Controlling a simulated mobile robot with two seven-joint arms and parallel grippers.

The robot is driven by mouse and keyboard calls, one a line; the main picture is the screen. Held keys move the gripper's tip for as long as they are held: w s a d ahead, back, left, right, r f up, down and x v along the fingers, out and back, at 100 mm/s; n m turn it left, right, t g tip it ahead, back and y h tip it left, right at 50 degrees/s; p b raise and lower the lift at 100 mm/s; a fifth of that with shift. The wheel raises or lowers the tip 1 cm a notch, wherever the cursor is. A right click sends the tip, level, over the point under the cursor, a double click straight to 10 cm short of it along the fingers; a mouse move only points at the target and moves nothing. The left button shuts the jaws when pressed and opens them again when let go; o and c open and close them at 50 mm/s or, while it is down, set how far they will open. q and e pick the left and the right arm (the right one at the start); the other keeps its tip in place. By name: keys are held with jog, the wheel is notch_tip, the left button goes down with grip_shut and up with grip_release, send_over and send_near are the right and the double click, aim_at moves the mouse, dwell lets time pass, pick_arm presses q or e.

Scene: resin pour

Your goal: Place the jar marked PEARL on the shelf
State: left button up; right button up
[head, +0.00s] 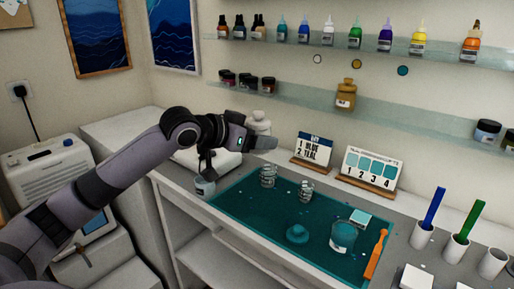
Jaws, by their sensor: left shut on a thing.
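A white jar with a rounded lid (259,121) matches the jar marked PEARL by colour; I cannot read its label. My left gripper (264,143) is shut on it, with a grey finger across its lower part. The jar is upright above the back left of the workbench. The lower glass shelf (300,102) runs along the wall, up and to the right of the jar. A gold jar (345,94) stands on it below the coloured dots, with bare shelf to its left, under the white dot (318,59). My right gripper is out of view.
Small dark jars (249,82) fill the shelf's left end. The upper shelf (300,42) carries several bottles. Below, the teal mat (260,221) holds clear cups (268,177), an open teal jar (343,235) and an orange tool (376,255). Signs (312,150) stand behind.

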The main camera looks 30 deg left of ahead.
pick_arm(q)
jog(key=s+d+f+n+y, duration=0.3)
jog(key=s+d+f, duration=0.9)
jog(key=s+f, duration=0.2)
jog(key=shift+d+f+t+y, duration=0.3)
jog(key=shift+d+f, duration=0.1)
jog(key=shift+f, duration=0.2)
